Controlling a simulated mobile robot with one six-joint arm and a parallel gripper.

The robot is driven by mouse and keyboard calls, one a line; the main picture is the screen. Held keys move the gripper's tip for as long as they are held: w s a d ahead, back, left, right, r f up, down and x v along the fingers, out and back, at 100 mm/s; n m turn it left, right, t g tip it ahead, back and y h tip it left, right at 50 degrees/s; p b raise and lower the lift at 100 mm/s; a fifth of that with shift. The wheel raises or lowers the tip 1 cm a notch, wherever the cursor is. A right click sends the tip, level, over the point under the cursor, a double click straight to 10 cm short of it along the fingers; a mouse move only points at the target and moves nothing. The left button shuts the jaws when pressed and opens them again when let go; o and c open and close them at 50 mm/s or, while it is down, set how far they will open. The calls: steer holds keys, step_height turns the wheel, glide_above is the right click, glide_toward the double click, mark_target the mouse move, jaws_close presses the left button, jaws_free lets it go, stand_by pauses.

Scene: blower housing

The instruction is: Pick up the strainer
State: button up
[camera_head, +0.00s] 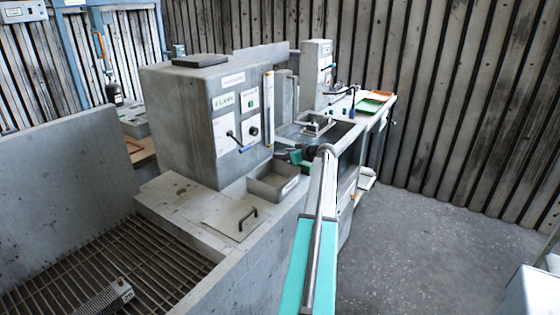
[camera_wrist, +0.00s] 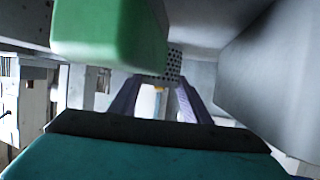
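A grey perforated piece (camera_wrist: 174,62), which looks like the strainer, shows in the wrist view just beyond my fingertips. Only a small part of it is visible, and I cannot tell whether a finger touches it. I cannot make it out in the head view. My gripper (camera_wrist: 158,88) has its two dark fingers apart, with a bright gap between them and nothing visibly held. In the head view, the end of my arm is over the bench near the grey open box, and my fingers are not clear there.
A green block (camera_wrist: 110,35) fills the upper left of the wrist view, close by; a grey wall (camera_wrist: 268,70) stands at right. In the head view, a grey open box (camera_head: 270,186) sits before a big grey cabinet (camera_head: 180,120). Open floor (camera_head: 430,240) lies at right.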

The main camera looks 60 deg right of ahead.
steer(key=shift+r, duration=0.2)
steer(key=shift+c, duration=0.5)
step_height(320, 180, up, 10)
steer(key=b, duration=0.2)
steer(key=shift+f, duration=0.2)
stand_by(0.5)
